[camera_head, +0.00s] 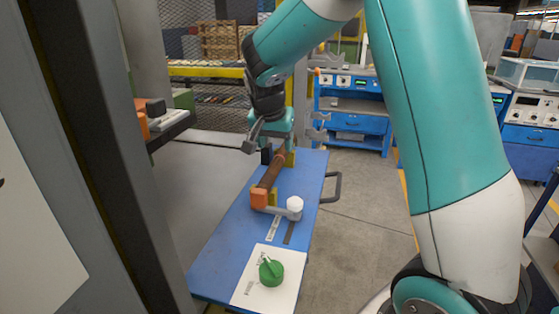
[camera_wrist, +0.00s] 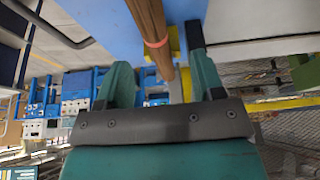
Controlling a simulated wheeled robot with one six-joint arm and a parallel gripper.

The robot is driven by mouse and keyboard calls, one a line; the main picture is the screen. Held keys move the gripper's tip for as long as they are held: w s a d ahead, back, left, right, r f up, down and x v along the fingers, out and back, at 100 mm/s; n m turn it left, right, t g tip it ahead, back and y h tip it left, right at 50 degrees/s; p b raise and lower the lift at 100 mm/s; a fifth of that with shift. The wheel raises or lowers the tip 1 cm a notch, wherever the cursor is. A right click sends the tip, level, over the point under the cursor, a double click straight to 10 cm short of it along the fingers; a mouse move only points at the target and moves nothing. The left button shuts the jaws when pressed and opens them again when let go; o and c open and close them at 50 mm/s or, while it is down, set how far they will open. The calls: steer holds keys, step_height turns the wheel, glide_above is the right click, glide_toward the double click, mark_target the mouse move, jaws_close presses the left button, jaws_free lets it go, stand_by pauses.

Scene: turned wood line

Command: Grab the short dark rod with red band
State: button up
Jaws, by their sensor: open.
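A brown rod (camera_head: 270,174) lies on the blue table, its near end at an orange block (camera_head: 259,198) and its far part by a yellow support (camera_head: 290,158). In the wrist view the brown rod (camera_wrist: 147,20) shows a red band (camera_wrist: 156,43) near its lower end. My gripper (camera_head: 270,140) is over the rod's far end. In the wrist view my gripper (camera_wrist: 160,62) is open, with the rod in the gap between its fingers. I cannot tell whether either finger touches it. The rod's far end is partly hidden by the gripper.
The blue table (camera_head: 225,245) carries a grey clamp arm with a white knob (camera_head: 294,203) beside the orange block. A handle (camera_head: 333,187) sticks out on the right. A dark post (camera_head: 100,150) stands at left.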

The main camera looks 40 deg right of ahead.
mark_target(279, 156)
steer(key=x, duration=0.5)
steer(key=shift+s+d+f+p, duration=0.1)
steer(key=shift+s+f+p, duration=0.15)
steer(key=shift+f+p, duration=0.1)
steer(key=c, duration=1.1)
steer(key=shift+o, duration=0.2)
steer(key=shift+r, duration=0.1)
